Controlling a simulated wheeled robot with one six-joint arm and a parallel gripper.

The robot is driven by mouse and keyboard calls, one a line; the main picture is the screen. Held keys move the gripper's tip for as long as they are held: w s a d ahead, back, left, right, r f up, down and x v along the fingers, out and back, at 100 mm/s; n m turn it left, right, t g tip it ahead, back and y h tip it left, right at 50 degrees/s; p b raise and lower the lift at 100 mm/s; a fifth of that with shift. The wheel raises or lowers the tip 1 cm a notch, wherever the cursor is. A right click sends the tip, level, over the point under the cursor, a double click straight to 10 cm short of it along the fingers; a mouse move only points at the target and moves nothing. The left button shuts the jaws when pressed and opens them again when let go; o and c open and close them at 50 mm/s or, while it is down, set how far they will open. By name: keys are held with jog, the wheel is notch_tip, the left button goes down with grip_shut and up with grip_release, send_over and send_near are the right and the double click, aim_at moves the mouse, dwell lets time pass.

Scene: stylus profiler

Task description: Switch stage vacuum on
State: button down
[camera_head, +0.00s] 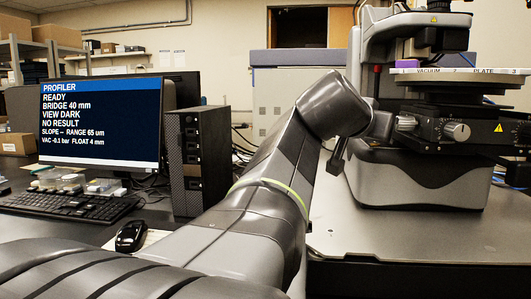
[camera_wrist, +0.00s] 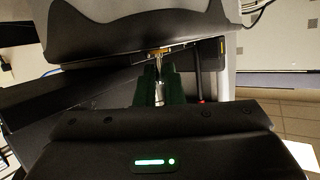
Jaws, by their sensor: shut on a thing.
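The stylus profiler (camera_head: 420,185) stands on the bench at the right. A white plate (camera_head: 460,71) on its stage carries the words "VACUUM" and "PLATE". My gripper (camera_wrist: 160,78) shows in the wrist view with its two dark green fingers shut on a small silver, lever-like part (camera_wrist: 159,92), below a brassy fitting (camera_wrist: 157,52) on a dark housing. I cannot tell which way the part is set. In the head view my forearm reaches the profiler's left side, and the fingertips are hidden. The monitor (camera_head: 99,120) reads "READY", "VIEW DARK" and "VAC -0.1 bar".
A silver knob (camera_head: 456,131) sits on the profiler's front right of my wrist. A red-tipped post (camera_head: 377,70) stands close behind it. A keyboard (camera_head: 70,205), a mouse (camera_head: 131,236) and a black computer tower (camera_head: 198,160) are at the left. The bench front (camera_head: 400,236) is clear.

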jog(key=shift+s+f+m+t+h+b, duration=0.3)
jog(key=shift+f+m+t+h+b, duration=0.45)
jog(key=shift+b, duration=2.65)
jog(key=shift+r+t+b, duration=0.25)
jog(key=shift+b, duration=0.25)
jog(key=shift+s+a+r+t+b, duration=0.1)
jog(key=shift+r+t+b, duration=0.2)
jog(key=shift+b, duration=0.85)
jog(key=c, duration=1.5)
grip_release()
jog(key=shift+c, duration=0.2)
jog(key=shift+f, duration=0.1)
jog(key=shift+r+p, duration=0.2)
jog(key=shift+p, duration=0.4)
jog(key=shift+r+p, duration=0.2)
jog(key=shift+p, duration=0.8)
jog(key=shift+n+g+y+p, duration=0.3)
jog(key=shift+g+p, duration=0.2)
jog(key=shift+p, duration=0.55)
